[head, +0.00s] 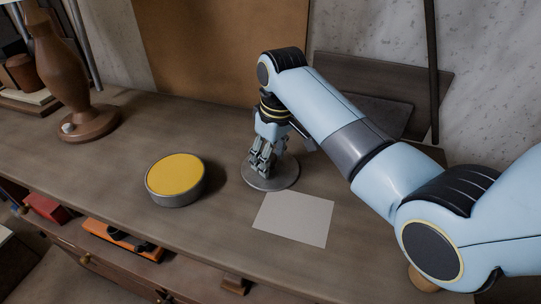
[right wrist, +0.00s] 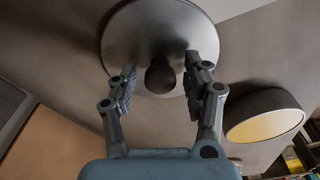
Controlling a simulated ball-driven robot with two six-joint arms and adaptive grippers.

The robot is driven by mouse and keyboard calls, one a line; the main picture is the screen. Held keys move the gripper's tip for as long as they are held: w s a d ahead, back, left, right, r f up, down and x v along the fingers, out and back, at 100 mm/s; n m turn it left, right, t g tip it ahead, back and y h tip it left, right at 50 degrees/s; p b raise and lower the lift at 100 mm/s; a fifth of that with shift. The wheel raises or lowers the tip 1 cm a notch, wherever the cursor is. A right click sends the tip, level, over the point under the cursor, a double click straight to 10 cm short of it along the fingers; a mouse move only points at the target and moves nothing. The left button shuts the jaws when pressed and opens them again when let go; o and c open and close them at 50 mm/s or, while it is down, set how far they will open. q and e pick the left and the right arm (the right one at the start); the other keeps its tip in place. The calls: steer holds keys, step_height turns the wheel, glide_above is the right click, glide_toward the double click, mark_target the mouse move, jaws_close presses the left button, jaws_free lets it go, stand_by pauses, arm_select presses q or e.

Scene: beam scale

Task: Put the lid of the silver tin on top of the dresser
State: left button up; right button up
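The lid (head: 285,181) is a round grey metal disc. It appears to lie flat on the wooden dresser top (head: 110,170), right of the silver tin. In the right wrist view the lid (right wrist: 150,30) shows a dark round knob (right wrist: 160,76) at its middle. The silver tin (head: 176,200) stands uncovered on the dresser, with a yellow inside; it also shows in the right wrist view (right wrist: 262,101). My right gripper (head: 264,170) points down over the lid. Its fingers (right wrist: 165,80) are apart, one on each side of the knob, with gaps visible. My left gripper is out of view.
A white sheet (head: 294,218) lies just in front of the lid. A wooden lamp base (head: 88,124) stands at the left. Dark boards (head: 385,85) lean on the wall behind my right arm. The dresser is clear between lamp and tin.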

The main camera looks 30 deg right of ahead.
mark_target(276, 160)
step_height(276, 160, up, 12)
steer(key=s+b, duration=0.1)
steer(key=shift+s+d, duration=0.2)
steer(key=shift+d, duration=0.05)
stand_by(0.7)
